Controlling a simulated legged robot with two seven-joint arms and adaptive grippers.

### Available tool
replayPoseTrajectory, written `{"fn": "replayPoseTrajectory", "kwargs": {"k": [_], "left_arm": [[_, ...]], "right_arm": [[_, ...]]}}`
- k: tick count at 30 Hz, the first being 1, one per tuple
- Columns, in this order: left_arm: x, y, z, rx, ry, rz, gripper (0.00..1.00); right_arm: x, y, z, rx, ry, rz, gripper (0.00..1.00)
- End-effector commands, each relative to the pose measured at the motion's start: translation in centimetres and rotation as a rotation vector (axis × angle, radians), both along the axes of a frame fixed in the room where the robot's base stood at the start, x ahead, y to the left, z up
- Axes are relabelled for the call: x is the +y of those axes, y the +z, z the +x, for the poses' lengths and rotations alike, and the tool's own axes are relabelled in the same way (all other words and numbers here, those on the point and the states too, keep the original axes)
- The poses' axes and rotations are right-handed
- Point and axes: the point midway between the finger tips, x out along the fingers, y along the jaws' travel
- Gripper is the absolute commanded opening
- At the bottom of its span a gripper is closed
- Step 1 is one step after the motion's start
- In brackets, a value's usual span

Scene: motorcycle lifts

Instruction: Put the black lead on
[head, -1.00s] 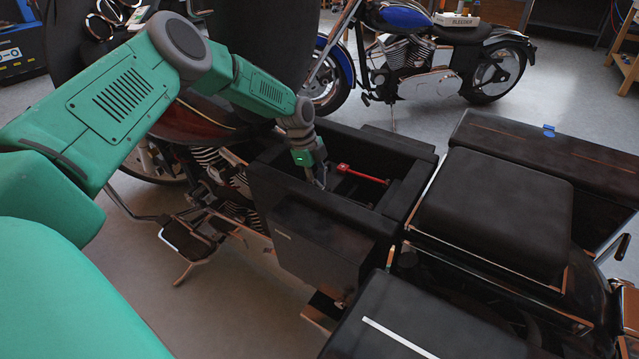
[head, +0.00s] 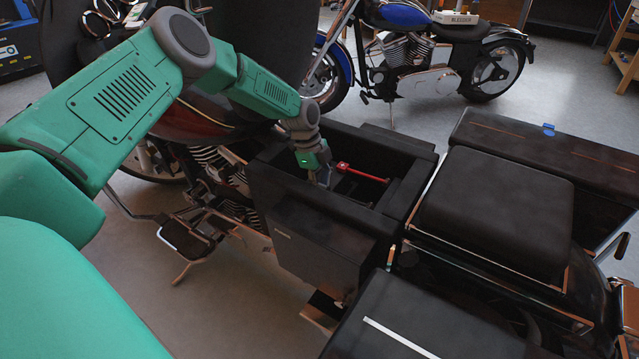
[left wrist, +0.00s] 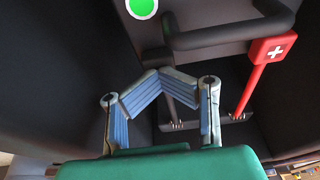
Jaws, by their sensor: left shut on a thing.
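The left gripper (head: 323,177) reaches down into the open black box (head: 345,211) at the middle of the motorcycle. In the left wrist view its blue-padded fingers (left wrist: 160,84) are closed in around a dark part that I take for the black lead (left wrist: 215,38). The fingers hide much of the grip, and I cannot tell whether the lead's end touches a terminal. A red lead (head: 362,174) lies across the box to the right of the gripper. Its red head with a white cross shows in the left wrist view (left wrist: 274,48). The right gripper is not in view.
The box walls stand close around the left gripper. A black seat (head: 495,210) and a black case (head: 550,165) lie to the right. A blue motorcycle (head: 430,50) stands behind, with open grey floor (head: 580,90) beside it.

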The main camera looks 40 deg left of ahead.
Motion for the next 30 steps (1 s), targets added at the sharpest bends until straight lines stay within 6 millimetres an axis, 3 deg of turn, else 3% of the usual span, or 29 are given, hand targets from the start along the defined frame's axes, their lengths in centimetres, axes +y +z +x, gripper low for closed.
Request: {"fn": "replayPoseTrajectory", "kwargs": {"k": [9,15,30], "left_arm": [[0.8,6.0,0.1,-0.011,0.004,0.000,0.00],[1.2,8.7,0.1,-0.010,0.007,0.001,0.00],[1.4,9.8,0.1,-0.013,0.010,0.001,0.00]], "right_arm": [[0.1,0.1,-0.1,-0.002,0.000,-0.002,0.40],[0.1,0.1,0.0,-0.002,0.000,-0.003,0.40],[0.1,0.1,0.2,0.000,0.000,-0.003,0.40]]}}
